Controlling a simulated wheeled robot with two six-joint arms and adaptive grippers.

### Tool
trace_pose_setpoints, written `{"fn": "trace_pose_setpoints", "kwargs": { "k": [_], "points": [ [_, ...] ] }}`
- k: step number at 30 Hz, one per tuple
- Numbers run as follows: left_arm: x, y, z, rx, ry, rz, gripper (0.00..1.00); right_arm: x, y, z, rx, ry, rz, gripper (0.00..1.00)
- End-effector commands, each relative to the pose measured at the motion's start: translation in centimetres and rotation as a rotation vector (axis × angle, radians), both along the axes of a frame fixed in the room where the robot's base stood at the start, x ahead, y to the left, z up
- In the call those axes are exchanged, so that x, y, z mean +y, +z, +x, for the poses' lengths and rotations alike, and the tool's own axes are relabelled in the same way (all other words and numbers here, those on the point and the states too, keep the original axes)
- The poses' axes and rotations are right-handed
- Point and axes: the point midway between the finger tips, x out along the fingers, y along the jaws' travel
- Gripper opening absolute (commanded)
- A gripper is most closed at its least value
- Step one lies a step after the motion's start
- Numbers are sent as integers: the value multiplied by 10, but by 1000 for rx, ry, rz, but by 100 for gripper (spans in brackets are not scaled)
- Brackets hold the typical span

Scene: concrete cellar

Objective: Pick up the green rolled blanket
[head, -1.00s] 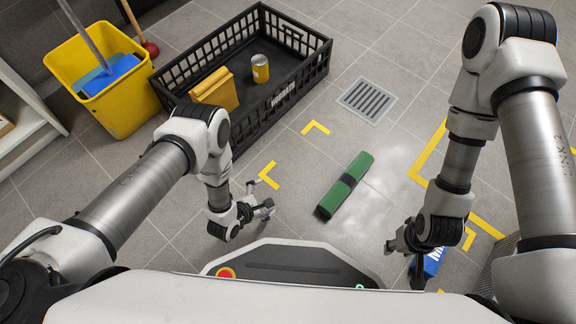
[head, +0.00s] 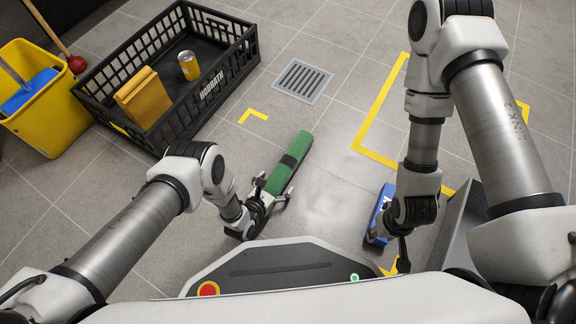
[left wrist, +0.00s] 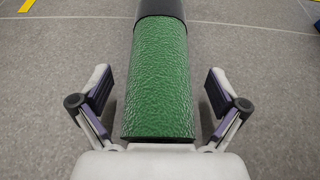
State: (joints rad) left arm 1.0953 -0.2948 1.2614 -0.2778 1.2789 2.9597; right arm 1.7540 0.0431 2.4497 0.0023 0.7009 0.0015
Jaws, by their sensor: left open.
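The green rolled blanket (head: 290,164) lies on the tiled floor with a dark band (head: 290,160) around its middle. My left gripper (head: 274,190) is open at the blanket's near end. In the left wrist view the blanket (left wrist: 160,85) runs straight away from the gripper, between the two fingers (left wrist: 160,88), with a visible gap on each side. My right gripper (head: 387,253) is beside a blue box, away from the blanket; its fingers look spread apart, and it appears empty.
A black crate (head: 223,85) holding a yellow can (head: 189,65) and a yellow packet (head: 143,97) stands at the upper left. The blue box (head: 381,207) and a floor drain (head: 302,81) are to the right.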

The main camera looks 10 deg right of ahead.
Motion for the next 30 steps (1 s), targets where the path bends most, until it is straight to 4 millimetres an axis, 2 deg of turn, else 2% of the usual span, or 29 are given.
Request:
{"fn": "trace_pose_setpoints", "kwargs": {
  "k": [1,7,17,20,27,30],
  "points": [
    [0,0,0,0,0,0,87,0,0,0,0,0,0,40],
    [1,0,0,0,0,1,17,0,0,0,0,0,0,40],
    [1,3,0,-1,1,1,17,0,2,0,1,0,0,40],
    [0,10,0,-2,1,0,17,0,8,-1,2,1,0,40],
    [0,44,1,-2,1,0,17,1,35,-2,5,6,1,40],
    [21,41,-7,1,5,3,17,1,40,-2,5,6,1,40]
  ]
}}
